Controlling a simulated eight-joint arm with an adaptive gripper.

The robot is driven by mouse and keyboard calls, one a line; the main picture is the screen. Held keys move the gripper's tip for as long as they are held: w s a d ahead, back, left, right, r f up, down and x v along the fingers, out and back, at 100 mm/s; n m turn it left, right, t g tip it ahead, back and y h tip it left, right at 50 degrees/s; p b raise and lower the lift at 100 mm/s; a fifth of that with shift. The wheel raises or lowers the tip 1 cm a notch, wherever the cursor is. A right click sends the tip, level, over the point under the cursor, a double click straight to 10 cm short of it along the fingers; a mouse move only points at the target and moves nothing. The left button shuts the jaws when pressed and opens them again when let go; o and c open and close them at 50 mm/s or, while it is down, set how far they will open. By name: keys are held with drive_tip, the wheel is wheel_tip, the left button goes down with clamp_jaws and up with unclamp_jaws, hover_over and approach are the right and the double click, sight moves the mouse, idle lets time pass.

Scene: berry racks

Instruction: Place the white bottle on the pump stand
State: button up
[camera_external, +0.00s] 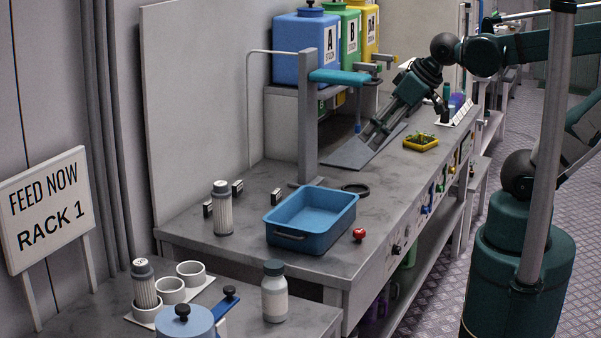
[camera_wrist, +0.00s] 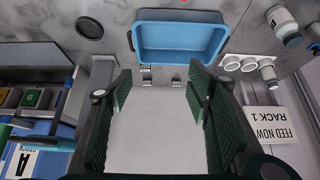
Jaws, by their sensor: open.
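A white bottle (camera_external: 274,301) with a dark grey cap stands upright on the front table in the external view. It also shows at the top right of the wrist view (camera_wrist: 282,20). A grey post with a blue arm (camera_external: 308,120), which may be the pump stand, rises from the bench behind the blue tub; I cannot tell for sure. My gripper (camera_external: 367,140) is over the back of the bench, far from the bottle. In the wrist view my gripper (camera_wrist: 158,75) is open, with nothing between its fingers.
A blue tub (camera_external: 312,236) sits on the bench, with a red knob (camera_external: 359,235) and black ring (camera_external: 355,188) nearby. Ribbed canisters (camera_external: 222,215) stand at left. White cups (camera_external: 190,272) and a blue lidded pot (camera_external: 184,322) are near the bottle. A yellow tray (camera_external: 421,144) is right.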

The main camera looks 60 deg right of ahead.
drive_tip(key=shift+d, duration=0.1)
drive_tip(key=shift+c, duration=0.8)
drive_tip(key=m+g+y+b, duration=0.8)
drive_tip(key=m+y, duration=0.4)
drive_tip(key=m, duration=0.3)
approach(275, 261)
drive_tip(key=shift+w+a+f+m+g+y+b, duration=0.15)
drive_tip(key=shift+a+f+m+g+y, duration=0.2)
drive_tip(key=shift+a+f, duration=0.3)
drive_tip(key=shift+s+a+f+m+g+y+b, duration=0.15)
drive_tip(key=shift+a+f+m+g+y, duration=0.15)
drive_tip(key=shift+a+f, duration=0.35)
drive_tip(key=shift+w+a+r, duration=0.1)
drive_tip(key=shift+a, duration=0.05)
drive_tip(key=shift+x, duration=1.2)
drive_tip(key=shift+a+b, duration=0.15)
drive_tip(key=shift+b, duration=0.15)
